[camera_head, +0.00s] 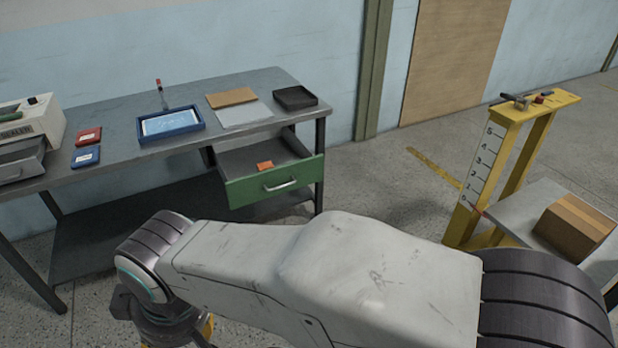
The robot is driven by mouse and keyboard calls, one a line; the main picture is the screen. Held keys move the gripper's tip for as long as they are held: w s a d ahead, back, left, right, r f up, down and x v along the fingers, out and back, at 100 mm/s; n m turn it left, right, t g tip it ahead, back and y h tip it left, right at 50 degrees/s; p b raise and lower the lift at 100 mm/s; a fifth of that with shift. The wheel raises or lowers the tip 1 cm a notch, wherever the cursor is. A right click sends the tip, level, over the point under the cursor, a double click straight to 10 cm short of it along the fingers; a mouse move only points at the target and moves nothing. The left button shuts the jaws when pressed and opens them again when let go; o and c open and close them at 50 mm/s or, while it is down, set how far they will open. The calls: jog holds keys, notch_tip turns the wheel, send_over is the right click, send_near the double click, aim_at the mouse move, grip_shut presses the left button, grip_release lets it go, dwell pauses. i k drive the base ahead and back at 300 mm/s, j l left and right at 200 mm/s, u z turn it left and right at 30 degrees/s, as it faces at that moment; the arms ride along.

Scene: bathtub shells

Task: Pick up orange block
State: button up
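A small flat orange block (265,166) lies inside the open green-fronted drawer (277,184) under the right end of the grey workbench. The drawer is pulled out, and the block lies close behind its front panel. My arm crosses the foreground and bends down at the lower left. The dark end of my arm is partly visible there, well below and left of the drawer and apart from the block. My gripper's fingertips cannot be made out, so whether it is open or shut is unclear.
On the workbench (105,115) are a blue tray (200,125), red and blue cases, a sealer machine (40,122), papers and a black tray (295,98). A yellow stand (478,195) and a brown box (575,225) are at right. Bare floor lies right of the bench.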

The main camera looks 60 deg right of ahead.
aim_at(265, 165)
jog(key=z, duration=1.9)
